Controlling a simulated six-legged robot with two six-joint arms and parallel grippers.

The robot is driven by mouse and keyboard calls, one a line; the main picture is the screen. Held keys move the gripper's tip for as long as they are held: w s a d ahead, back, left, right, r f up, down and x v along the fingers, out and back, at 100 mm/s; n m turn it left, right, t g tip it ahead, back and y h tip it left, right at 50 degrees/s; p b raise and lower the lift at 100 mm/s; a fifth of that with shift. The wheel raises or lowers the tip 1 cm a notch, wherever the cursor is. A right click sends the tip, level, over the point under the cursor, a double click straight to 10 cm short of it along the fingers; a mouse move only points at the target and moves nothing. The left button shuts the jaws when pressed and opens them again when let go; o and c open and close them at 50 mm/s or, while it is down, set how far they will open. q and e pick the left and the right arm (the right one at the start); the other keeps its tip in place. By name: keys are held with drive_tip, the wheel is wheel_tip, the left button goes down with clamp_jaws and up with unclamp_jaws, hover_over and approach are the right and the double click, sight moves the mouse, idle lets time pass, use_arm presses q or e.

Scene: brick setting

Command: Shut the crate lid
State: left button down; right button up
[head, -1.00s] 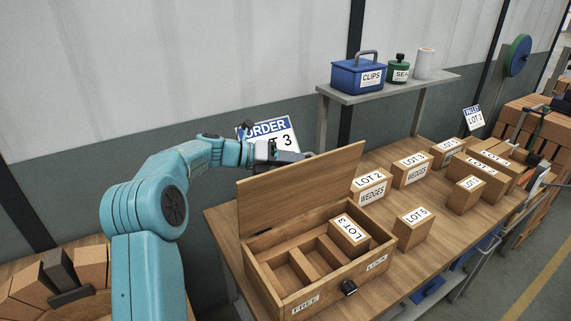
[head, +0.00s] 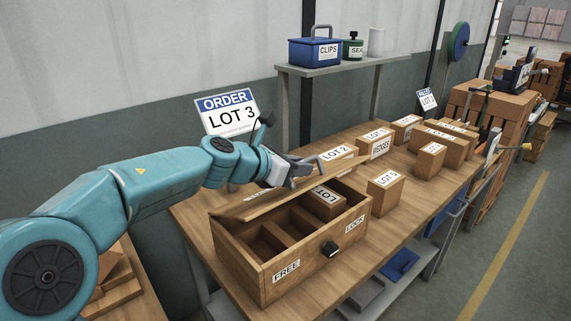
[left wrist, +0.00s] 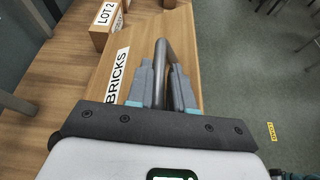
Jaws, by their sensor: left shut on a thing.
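The wooden crate (head: 300,275) stands on the bench, with a FREE label and a LOCK label on its front and a black latch knob (head: 330,249) between them, nearer LOCK. Its lid (head: 262,204) is tilted partly down over the back, leaving the front open. A LOT 3 box (head: 325,204) sits in the right compartment; the visible left compartments look empty. My left gripper (head: 308,168) is at the lid's raised edge. In the left wrist view it is shut on the grey lid handle (left wrist: 162,52), beside the BRICKS label (left wrist: 118,75). My right gripper is not in view.
A LOT 5 box (head: 385,195) stands close right of the crate. LOT 2 (head: 338,158) and other boxes stand behind. A shelf (head: 350,64) holds a blue CLIPS box (head: 314,52). An ORDER LOT 3 sign (head: 228,113) stands behind my arm.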

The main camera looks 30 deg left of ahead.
sight(256, 217)
use_arm(q)
drive_tip(key=s+d+f+b, duration=0.1)
drive_tip(key=d+f+b, duration=0.3)
drive_tip(key=f, duration=0.4)
drive_tip(key=shift+s+d+f+m+y+b, duration=0.15)
drive_tip(key=shift+d+f+m+y+b, duration=0.2)
drive_tip(key=shift+b, duration=0.55)
drive_tip(key=c, duration=1.1)
unclamp_jaws()
drive_tip(key=shift+c, duration=0.2)
drive_tip(key=shift+a, duration=0.1)
drive_tip(key=p+v, duration=0.3)
drive_tip(key=v, duration=1.3)
drive_tip(key=shift+s, duration=0.15)
